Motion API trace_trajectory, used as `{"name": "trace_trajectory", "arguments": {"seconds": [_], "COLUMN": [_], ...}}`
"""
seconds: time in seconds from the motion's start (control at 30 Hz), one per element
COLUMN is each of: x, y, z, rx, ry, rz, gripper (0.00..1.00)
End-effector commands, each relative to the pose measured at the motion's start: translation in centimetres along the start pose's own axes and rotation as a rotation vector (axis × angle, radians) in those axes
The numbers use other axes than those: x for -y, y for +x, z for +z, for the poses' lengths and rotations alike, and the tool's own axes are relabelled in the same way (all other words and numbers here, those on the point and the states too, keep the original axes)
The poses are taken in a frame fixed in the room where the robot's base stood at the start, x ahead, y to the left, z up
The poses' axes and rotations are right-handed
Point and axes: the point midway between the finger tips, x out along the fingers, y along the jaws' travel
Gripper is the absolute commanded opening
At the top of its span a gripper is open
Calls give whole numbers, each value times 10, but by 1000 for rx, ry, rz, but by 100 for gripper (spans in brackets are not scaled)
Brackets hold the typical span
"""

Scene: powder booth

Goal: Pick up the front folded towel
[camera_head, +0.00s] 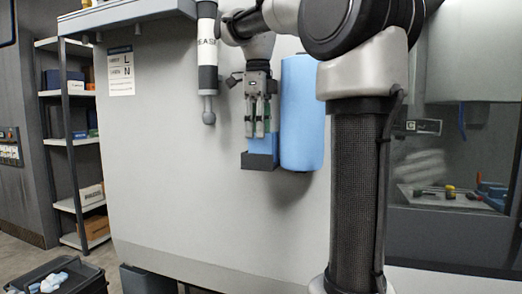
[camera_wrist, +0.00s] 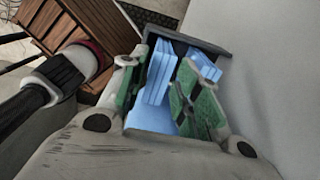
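Light blue folded towels (camera_head: 262,146) stand in a dark wall holder (camera_head: 260,163) on the pale panel. In the wrist view, folded blue layers (camera_wrist: 158,75) show beside the holder's dark rim (camera_wrist: 190,37), with another blue face (camera_wrist: 152,117) nearer the camera. Which of these is the front towel I cannot tell for certain. My gripper (camera_head: 256,128) points down at the top of the towels. In the wrist view its green-padded fingers (camera_wrist: 163,97) are apart, with blue towel showing between them. The fingers hide part of the towels, and contact is unclear.
A large blue roll (camera_head: 302,115) hangs just right of the holder. A white and black cylinder (camera_head: 208,65) hangs to the left. A shelf (camera_head: 72,140) stands at the far left, and a dark bin (camera_head: 60,275) sits low left. The panel below the holder is clear.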

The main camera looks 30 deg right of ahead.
Motion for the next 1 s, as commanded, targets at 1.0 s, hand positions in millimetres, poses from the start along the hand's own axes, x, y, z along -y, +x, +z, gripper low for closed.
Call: {"name": "trace_trajectory", "arguments": {"seconds": [1.0], "x": [-2], "y": [23], "z": [1], "rx": [1], "ry": [-1], "rz": [-1], "gripper": [11]}}
